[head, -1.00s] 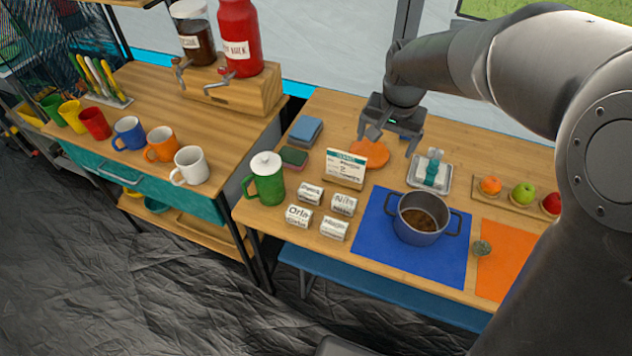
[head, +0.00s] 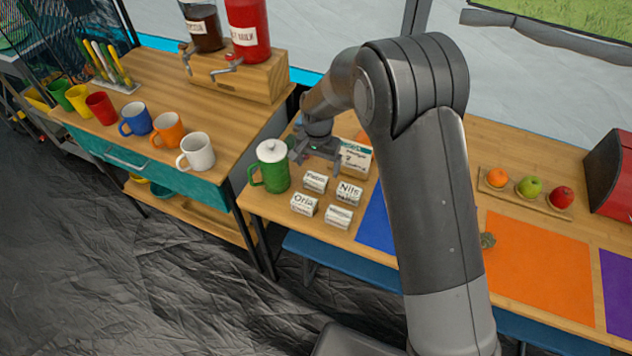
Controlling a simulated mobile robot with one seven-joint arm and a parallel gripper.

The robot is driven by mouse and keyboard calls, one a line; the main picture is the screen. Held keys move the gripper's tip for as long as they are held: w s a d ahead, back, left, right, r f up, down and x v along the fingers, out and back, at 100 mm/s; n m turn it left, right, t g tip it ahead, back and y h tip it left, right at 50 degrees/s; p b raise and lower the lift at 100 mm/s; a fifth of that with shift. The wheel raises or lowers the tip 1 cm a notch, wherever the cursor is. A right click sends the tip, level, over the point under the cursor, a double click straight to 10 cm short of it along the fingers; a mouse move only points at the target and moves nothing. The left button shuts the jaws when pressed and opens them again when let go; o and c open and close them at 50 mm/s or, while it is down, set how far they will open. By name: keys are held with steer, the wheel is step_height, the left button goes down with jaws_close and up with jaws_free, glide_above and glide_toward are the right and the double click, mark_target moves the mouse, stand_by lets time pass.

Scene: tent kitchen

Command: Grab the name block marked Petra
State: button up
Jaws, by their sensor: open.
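Several small white name blocks stand on the table in two rows. The back-left block (head: 315,182) has small lettering that looks like Petra, but I cannot read it surely. To its right is the block marked Nils (head: 349,193). In front are the block marked Orla (head: 304,205) and another block (head: 338,216) with lettering too blurred to read. My gripper (head: 316,158) is open and empty, fingers pointing down, just behind and above the back-left block. It appears apart from the blocks.
A green lidded jug (head: 271,167) stands close left of my gripper. A white and green sign (head: 356,158) stands close right, partly hidden. My arm covers the pot and most of the blue mat (head: 374,222). Fruit on a tray (head: 525,190) is farther right.

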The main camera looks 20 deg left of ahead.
mark_target(316, 177)
steer(key=f, duration=0.6)
steer(key=shift+s+a+f, duration=0.15)
steer(key=shift+s+f, duration=0.05)
steer(key=shift+f, duration=0.2)
steer(key=c, duration=1.1)
